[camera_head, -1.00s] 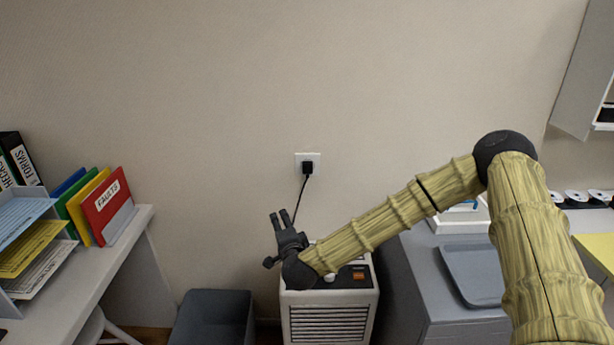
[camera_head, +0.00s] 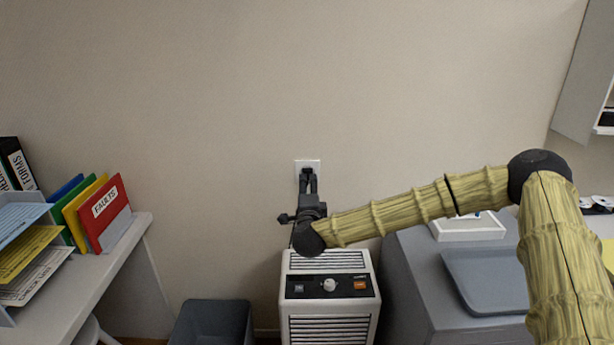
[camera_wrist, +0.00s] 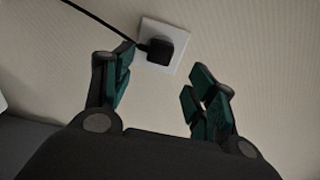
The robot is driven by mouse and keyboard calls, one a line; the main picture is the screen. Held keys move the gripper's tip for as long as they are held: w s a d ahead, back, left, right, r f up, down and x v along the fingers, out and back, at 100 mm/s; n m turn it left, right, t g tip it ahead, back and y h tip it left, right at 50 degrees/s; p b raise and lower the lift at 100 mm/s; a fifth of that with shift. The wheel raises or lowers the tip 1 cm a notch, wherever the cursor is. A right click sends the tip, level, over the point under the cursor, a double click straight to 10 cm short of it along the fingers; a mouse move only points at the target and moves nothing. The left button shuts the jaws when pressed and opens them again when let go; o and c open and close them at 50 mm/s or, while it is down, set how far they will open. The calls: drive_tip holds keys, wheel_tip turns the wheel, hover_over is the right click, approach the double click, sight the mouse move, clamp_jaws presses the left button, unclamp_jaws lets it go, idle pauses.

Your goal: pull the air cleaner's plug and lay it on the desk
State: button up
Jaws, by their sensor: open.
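The black plug (camera_head: 307,171) sits in the white wall outlet (camera_head: 314,163), above the air cleaner (camera_head: 330,300). The plug is partly hidden behind my gripper's fingertips in the head view. My gripper (camera_head: 308,183) points up at the plug with its fingers apart and empty. In the wrist view the plug (camera_wrist: 160,48) is in the outlet plate (camera_wrist: 178,39), just ahead of the gap between my open fingers (camera_wrist: 160,75). Its black cord (camera_wrist: 98,19) runs off to the upper left. The desk (camera_head: 130,240) on the left holds folders.
A grey bin (camera_head: 212,322) stands on the floor left of the air cleaner. A grey cabinet (camera_head: 405,275) with a tray (camera_head: 485,285) stands to its right. Colored folders (camera_head: 105,210) and paper trays (camera_head: 28,250) fill much of the visible desk. The wall around the outlet is bare.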

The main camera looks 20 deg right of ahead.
sight(308, 177)
drive_tip(key=b+x, duration=0.1)
drive_tip(key=x, duration=0.7)
drive_tip(key=shift+w, duration=0.25)
idle(0.6)
drive_tip(key=shift+f+b, duration=0.1)
drive_tip(key=shift+b, duration=0.25)
idle(0.6)
clamp_jaws()
drive_tip(key=shift+s, duration=0.15)
drive_tip(key=shift+v, duration=2.65)
drive_tip(key=shift+s, duration=0.25)
